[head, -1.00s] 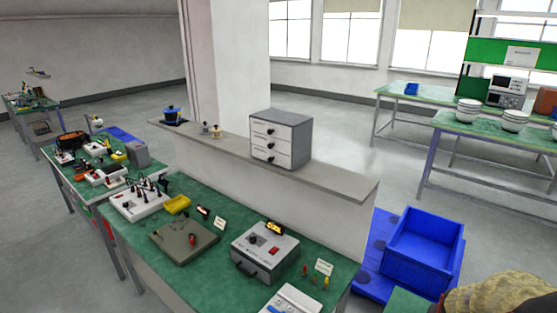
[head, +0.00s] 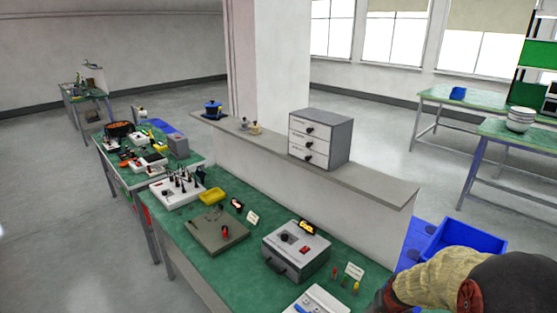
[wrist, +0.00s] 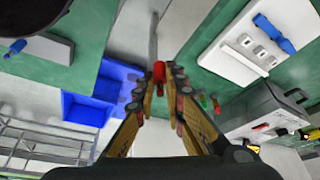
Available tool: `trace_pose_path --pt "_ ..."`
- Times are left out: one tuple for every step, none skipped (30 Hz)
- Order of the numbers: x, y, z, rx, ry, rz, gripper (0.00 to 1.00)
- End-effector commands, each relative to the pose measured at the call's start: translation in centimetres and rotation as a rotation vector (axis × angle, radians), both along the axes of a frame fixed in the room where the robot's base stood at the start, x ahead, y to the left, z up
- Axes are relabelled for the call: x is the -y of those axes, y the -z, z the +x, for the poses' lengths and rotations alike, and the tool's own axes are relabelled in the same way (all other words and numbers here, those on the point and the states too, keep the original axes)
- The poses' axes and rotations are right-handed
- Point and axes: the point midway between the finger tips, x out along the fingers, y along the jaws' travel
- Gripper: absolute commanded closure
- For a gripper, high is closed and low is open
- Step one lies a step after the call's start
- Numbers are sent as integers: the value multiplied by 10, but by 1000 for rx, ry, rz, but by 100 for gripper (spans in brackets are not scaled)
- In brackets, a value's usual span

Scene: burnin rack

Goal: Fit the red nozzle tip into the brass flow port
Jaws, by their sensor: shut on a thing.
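My gripper (wrist: 160,88) is shut on a red piece (wrist: 159,72), which looks like the red nozzle tip. It sticks out past the fingertips in the wrist view. Below it in that view are the grey bench edge and the floor, apart from the piece. In the head view my arm enters at the lower right and the gripper's fingers are not seen. I cannot surely pick out the brass flow port; two small brass-coloured fittings (head: 254,127) stand on the grey ledge (head: 375,187).
The green bench (head: 205,275) holds a grey box with a dial (head: 297,250), a flat grey-green plate (head: 217,230), a yellow tray (head: 212,196) and small coloured pegs (head: 345,284). A drawer cabinet (head: 320,138) stands on the ledge. A blue bin (head: 465,240) is at the right.

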Motion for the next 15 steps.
trace_pose_path --pt "-16 5 6 -1 -32 0 99" --pt "-25 7 9 -1 -50 0 99" --pt "-37 10 13 -2 -73 1 99" --pt "-46 13 15 -2 -90 0 99" --pt "-55 15 17 -2 -107 0 99" --pt "-67 18 19 -1 -130 0 99" --pt "-75 21 21 -1 -146 0 99" --pt "-85 23 22 -1 -163 0 99" --pt "-97 27 24 -2 -186 0 99" --pt "-105 29 24 -2 -202 0 99" --pt "-114 32 25 -2 -218 0 99" --pt "-125 34 25 -1 -239 0 99" --pt "-133 36 25 -1 -254 0 99" --pt "-140 38 25 -2 -268 0 99" --pt "-148 40 25 -1 -286 0 99"
